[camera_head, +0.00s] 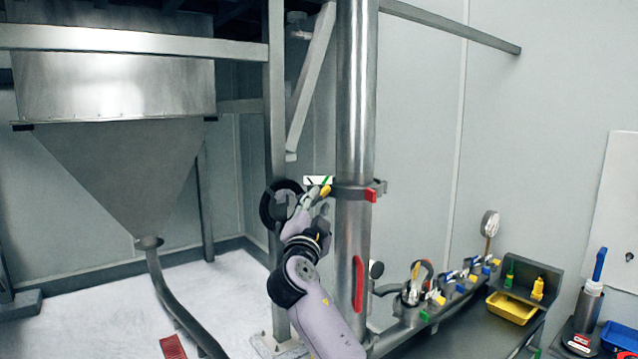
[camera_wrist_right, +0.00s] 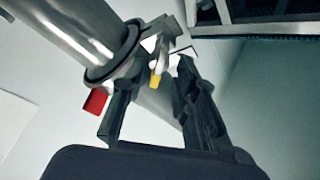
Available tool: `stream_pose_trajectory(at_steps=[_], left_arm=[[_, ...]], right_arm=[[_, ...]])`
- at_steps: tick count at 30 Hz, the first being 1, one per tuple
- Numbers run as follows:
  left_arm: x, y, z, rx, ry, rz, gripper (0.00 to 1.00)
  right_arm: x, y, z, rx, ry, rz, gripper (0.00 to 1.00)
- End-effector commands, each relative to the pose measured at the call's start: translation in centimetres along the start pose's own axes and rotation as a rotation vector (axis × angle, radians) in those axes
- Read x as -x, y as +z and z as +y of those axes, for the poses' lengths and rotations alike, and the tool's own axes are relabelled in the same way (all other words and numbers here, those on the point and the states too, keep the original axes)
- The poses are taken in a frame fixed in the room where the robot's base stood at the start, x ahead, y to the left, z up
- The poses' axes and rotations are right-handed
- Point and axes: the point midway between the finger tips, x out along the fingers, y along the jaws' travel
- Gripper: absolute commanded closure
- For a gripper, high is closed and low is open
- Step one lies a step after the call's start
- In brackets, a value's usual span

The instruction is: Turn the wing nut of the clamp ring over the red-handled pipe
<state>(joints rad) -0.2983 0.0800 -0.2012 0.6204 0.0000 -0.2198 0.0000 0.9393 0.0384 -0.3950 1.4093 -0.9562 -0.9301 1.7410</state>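The steel pipe (camera_head: 357,110) stands upright with a long red handle (camera_head: 358,285) low on its front. The clamp ring (camera_head: 350,193) circles the pipe above that handle and has a red tab (camera_head: 371,195) on its right. A small yellow-tipped part (camera_head: 325,191), apparently the wing nut, sits at the ring's left side. My right gripper (camera_head: 314,198) is beside it. In the right wrist view its fingers (camera_wrist_right: 154,72) are spread, with the yellow tip (camera_wrist_right: 155,81) between them in the picture. I cannot tell whether they touch it. The clamp ring (camera_wrist_right: 129,45) is just beyond the fingers. My left gripper is not in view.
A grey frame post (camera_head: 277,110) stands close left of the pipe. A large metal hopper (camera_head: 115,165) is at the left. At the lower right, a dark bench holds a yellow tray (camera_head: 511,308), bottles and coloured fittings. The white floor (camera_head: 100,310) at lower left is mostly open.

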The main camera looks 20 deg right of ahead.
Motion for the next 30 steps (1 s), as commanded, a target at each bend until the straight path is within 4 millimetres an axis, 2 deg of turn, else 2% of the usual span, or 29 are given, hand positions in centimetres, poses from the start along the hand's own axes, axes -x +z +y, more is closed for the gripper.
stream_pose_trajectory(at_steps=[1, 7, 20, 30], left_arm=[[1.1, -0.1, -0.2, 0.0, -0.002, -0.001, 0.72], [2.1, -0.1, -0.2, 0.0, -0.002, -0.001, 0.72], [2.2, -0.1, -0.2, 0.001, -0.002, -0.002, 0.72], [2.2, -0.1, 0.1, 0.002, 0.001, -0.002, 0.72]], right_arm=[[-1.1, -0.4, -0.3, 0.005, 0.002, 0.001, 0.72], [-3.3, -0.2, -0.1, 0.003, 0.001, 0.001, 0.72], [-3.9, 0.0, 0.1, 0.0, 0.0, 0.0, 0.73], [-3.9, 0.0, 0.1, 0.001, 0.001, 0.0, 0.96]])
